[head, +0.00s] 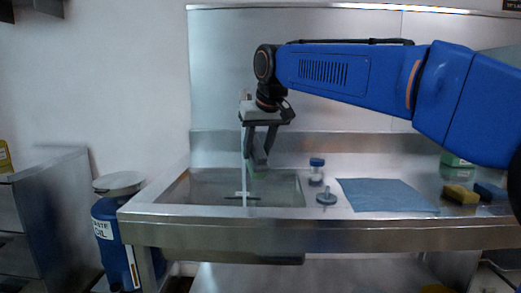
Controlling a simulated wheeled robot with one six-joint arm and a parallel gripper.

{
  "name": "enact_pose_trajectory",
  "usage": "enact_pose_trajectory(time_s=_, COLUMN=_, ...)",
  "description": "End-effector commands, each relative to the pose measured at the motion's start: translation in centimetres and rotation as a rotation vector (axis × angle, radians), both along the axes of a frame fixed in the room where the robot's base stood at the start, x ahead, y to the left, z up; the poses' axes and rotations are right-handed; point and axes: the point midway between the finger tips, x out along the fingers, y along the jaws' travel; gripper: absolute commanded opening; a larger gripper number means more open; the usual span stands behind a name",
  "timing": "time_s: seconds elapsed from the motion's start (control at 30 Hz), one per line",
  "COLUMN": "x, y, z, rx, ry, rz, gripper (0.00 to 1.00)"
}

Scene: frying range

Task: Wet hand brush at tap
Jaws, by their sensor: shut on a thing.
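My gripper (259,157) hangs from the blue arm over the sink basin (202,188), its fingers pointing down. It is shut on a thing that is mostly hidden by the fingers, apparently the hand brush. A small greenish bit (260,172) shows just below the fingertips. A thin white vertical stream (244,168), apparently water from the tap, runs down just left of the fingers to a pale patch in the basin. The tap itself is mostly hidden behind my gripper. I cannot tell whether the stream touches the held thing.
Right of the basin stand a small blue-lidded jar (316,171), a blue-grey knobbed item (326,198) and a blue cloth (385,195). Yellow (460,194) and dark blue (490,191) blocks lie farther right. A blue waste-oil drum (108,228) stands left of the sink.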

Motion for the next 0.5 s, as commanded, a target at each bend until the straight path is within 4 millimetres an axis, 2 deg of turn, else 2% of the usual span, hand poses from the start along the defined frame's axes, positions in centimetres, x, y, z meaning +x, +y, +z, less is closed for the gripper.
enact_pose_trajectory(time_s=0.5, x=3.8, y=1.7, z=-0.8, rx=0.000, ry=0.000, rz=0.000, gripper=0.19)
